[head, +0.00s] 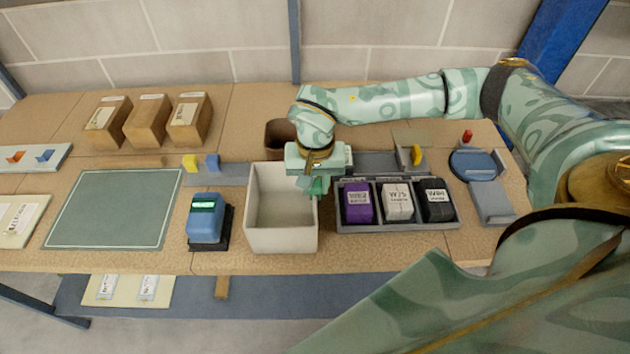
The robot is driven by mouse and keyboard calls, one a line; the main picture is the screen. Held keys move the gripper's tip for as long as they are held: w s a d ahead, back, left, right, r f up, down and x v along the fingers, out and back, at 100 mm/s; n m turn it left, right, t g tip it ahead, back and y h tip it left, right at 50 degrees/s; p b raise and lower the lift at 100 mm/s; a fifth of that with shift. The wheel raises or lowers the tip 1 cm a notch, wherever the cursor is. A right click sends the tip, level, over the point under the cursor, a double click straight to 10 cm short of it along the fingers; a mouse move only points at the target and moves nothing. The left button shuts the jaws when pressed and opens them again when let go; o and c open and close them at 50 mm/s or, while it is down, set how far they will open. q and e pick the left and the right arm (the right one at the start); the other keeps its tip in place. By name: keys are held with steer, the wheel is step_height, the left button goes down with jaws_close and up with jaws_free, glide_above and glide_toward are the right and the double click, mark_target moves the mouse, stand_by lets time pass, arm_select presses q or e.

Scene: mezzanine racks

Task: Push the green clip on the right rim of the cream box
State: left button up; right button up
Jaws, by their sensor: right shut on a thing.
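The cream box (281,241) is open-topped and stands near the front edge of the table; its inside looks empty. My right gripper (318,187) points down at the box's right rim, toward the back of it. It is shut on the green clip there. The clip is largely hidden by the fingers and is close to them in colour, so its outline is hard to make out. My left gripper is not in view.
A grey tray with purple (358,205), white (397,202) and black (436,202) packs stands close right of the box. A blue device (205,219) stands left. Three brown cartons (147,122) stand behind. A green mat (113,208) lies clear at left.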

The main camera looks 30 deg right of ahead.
steer(key=shift+f, duration=0.4)
steer(key=o, duration=1.3)
steer(key=shift+o, duration=0.2)
steer(key=shift+r, duration=0.15)
step_height(320, 180, up, 7)
steer(key=p, duration=0.6)
